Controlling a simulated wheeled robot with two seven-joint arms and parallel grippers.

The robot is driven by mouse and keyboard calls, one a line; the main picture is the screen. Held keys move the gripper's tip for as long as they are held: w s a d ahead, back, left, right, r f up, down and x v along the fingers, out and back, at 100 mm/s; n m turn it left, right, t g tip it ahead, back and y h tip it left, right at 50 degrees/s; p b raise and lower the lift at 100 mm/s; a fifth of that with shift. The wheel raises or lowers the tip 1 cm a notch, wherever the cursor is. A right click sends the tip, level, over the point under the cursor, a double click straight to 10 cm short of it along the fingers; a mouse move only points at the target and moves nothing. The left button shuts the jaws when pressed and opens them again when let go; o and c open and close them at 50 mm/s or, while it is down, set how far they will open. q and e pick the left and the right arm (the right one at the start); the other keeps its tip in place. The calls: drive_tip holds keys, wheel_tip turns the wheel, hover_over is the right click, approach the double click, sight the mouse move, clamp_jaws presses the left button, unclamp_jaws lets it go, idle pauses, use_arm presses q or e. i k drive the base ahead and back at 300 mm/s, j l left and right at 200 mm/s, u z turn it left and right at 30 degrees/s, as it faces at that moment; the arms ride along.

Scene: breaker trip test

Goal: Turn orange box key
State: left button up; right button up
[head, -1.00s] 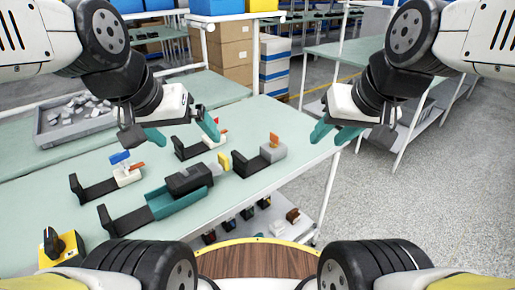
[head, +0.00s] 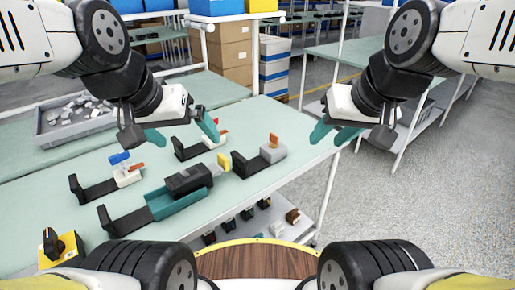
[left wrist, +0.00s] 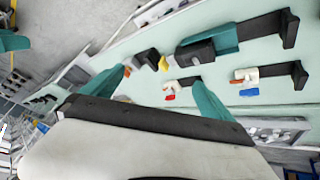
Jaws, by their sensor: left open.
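An orange-yellow box (head: 62,250) with a black turning knob (head: 53,243) on it stands at the near left corner of the table in the head view. I cannot make out the knob's markings. My left gripper (head: 182,132) is open and empty above the table, well behind and to the right of that box. In the left wrist view its teal fingers (left wrist: 158,85) are wide apart with nothing between them. The box is not seen in that view. My right gripper (head: 330,138) is open and empty beyond the table's right edge.
Several black brackets with blocks lie on the pale green table (head: 130,235): a teal-and-black one (head: 180,200), a grey block with an orange lever (head: 272,150), and a white one with blue and orange tips (head: 127,173). A grey parts tray (head: 90,132) stands behind.

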sight(274, 138)
drive_tip(key=i+l, duration=0.15)
drive_tip(key=l, duration=0.15)
drive_tip(key=i+l, duration=0.15)
drive_tip(key=l, duration=0.2)
drive_tip(key=i+l, duration=0.15)
drive_tip(key=l, duration=0.15)
drive_tip(key=i+l, duration=0.15)
drive_tip(key=l, duration=0.2)
drive_tip(key=l+u, duration=0.1)
drive_tip(key=u, duration=0.3)
drive_tip(key=i+l+u, duration=0.1)
drive_tip(key=u, duration=0.35)
drive_tip(key=l+u, duration=0.2)
drive_tip(key=u, duration=0.2)
